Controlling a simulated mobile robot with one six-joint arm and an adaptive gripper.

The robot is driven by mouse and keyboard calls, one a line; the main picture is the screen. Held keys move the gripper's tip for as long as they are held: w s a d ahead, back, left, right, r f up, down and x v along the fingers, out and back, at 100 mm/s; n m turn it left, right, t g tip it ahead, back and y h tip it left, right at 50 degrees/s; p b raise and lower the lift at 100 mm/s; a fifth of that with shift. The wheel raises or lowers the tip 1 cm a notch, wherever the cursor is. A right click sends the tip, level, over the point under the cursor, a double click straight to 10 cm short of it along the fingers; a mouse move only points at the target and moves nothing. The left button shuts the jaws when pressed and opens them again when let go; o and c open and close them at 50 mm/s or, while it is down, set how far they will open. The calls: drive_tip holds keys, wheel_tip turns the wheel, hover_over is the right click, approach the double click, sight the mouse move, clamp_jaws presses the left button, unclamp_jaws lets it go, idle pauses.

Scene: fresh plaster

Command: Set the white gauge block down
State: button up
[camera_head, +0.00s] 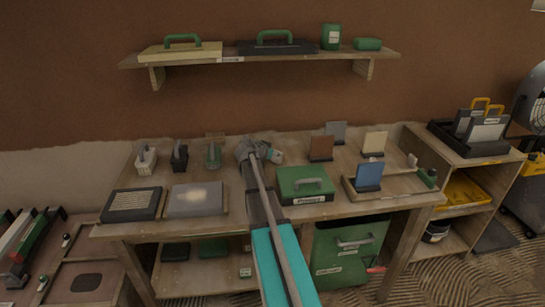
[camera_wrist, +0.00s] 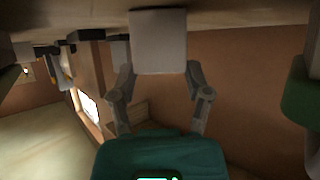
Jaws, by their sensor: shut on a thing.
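The white gauge block (camera_wrist: 160,40) is a pale, square-faced block at the top middle of the wrist view. My gripper (camera_wrist: 160,70) is shut on it, with one finger at each side. In the head view my gripper (camera_head: 272,154) is over the back middle of the workbench (camera_head: 230,143), behind the green case. The block cannot be made out there. The frames do not clearly show whether the block touches a surface.
A green case (camera_head: 304,184) lies in front of my gripper, with a grey slab (camera_head: 195,199) to the left. Handled tools, including a green one (camera_head: 213,155), stand to the left. A brown panel (camera_head: 321,148) stands to the right. A loaded shelf (camera_head: 250,58) hangs above.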

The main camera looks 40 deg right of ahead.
drive_tip(key=shift+f, duration=0.1)
drive_tip(key=o, duration=1.1)
drive_tip(key=shift+o, duration=0.2)
drive_tip(key=shift+r, duration=0.2)
drive_tip(key=shift+a+r, duration=0.15)
drive_tip(key=shift+a, duration=0.1)
drive_tip(key=p+v, duration=0.5)
drive_tip(key=v, duration=0.6)
drive_tip(key=shift+a+p, duration=0.2)
drive_tip(key=shift+p, duration=0.2)
drive_tip(key=shift+s, duration=0.1)
